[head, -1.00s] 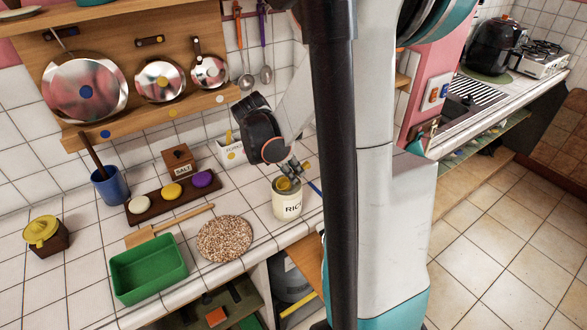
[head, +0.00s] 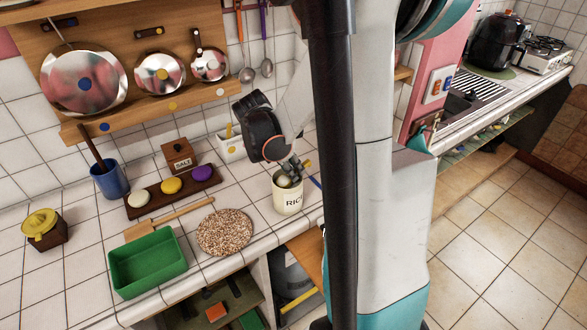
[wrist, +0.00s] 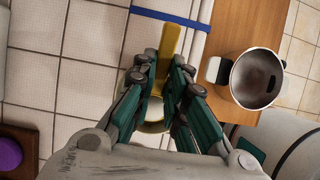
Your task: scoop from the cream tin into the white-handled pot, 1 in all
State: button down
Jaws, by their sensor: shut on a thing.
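The cream tin (head: 287,203), labelled RICE, stands at the right of the tiled counter. My gripper (head: 293,170) is directly over its mouth. In the wrist view my gripper (wrist: 163,76) is shut on a yellow scoop (wrist: 170,42), whose handle sticks out beyond the fingers. The scoop's bowl is mostly hidden by the fingers and the tin's rim, so I cannot tell whether it is filled. In the wrist view the white-handled pot (wrist: 258,78) sits on a wooden surface right of my gripper, and its inside looks dark. My column and arm hide it in the head view.
A speckled round mat (head: 225,232), a green tray (head: 148,262) and a wooden spatula (head: 165,222) lie left of the tin. A white box (head: 230,148) stands behind it. A blue strip (wrist: 172,18) runs near the scoop handle. Pans hang on the wall.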

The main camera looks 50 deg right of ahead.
jog(key=shift+r, duration=0.1)
jog(key=shift+r+p, duration=2.9)
jog(key=shift+r, duration=1)
jog(key=shift+f, duration=0.1)
